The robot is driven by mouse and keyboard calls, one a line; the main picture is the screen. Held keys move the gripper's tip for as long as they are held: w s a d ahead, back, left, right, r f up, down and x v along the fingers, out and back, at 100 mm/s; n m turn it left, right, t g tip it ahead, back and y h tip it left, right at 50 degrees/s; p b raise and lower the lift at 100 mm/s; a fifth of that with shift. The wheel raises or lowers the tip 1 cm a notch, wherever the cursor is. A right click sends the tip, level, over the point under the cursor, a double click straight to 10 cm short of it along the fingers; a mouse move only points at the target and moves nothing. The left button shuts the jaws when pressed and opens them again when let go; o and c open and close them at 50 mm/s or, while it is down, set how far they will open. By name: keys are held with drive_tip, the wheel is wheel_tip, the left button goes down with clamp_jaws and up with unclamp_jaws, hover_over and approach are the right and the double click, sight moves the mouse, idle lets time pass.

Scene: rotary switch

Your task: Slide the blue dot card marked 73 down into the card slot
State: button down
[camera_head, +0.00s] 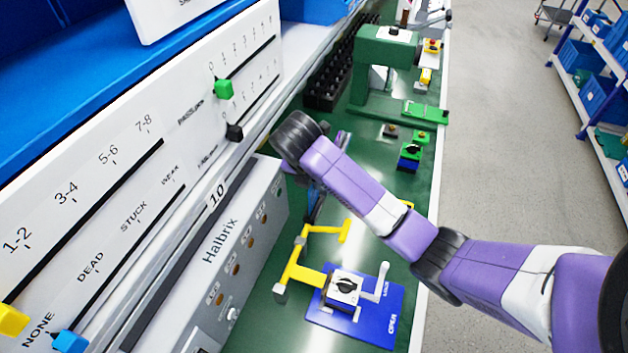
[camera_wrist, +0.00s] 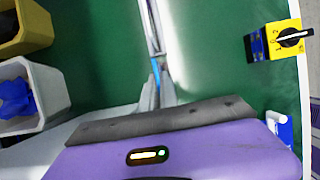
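My gripper (camera_wrist: 156,88) points away from the wrist in the wrist view, its two slim grey fingers close together. A thin blue strip (camera_wrist: 155,70) shows edge-on between the fingertips; it looks like the blue dot card, but its dot and number cannot be read. A long, narrow silvery piece (camera_wrist: 150,25) lies just beyond the strip; I cannot tell whether it is the card slot or whether the strip touches it. In the head view my arm hides most of the gripper.
A yellow block with a black knob (camera_wrist: 290,38) stands right in the wrist view. Bins (camera_wrist: 58,90) stand left. In the head view, a blue plate with a rotary switch (camera_head: 385,325), a grey Halbrix box (camera_head: 215,265) and a green press (camera_head: 385,48) stand on the green bench.

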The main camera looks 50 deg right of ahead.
sight(314, 204)
drive_tip(key=shift+f+b, duration=0.7)
drive_tip(key=shift+f, duration=0.9)
drive_tip(key=c, duration=1.6)
unclamp_jaws()
drive_tip(key=shift+o, duration=0.2)
drive_tip(key=v, duration=0.6)
drive_tip(key=shift+r+p, duration=0.2)
drive_tip(key=shift+p, duration=0.15)
drive_tip(key=shift+p+v, duration=0.6)
drive_tip(key=shift+v, duration=0.2)
drive_tip(key=shift+f, duration=0.1)
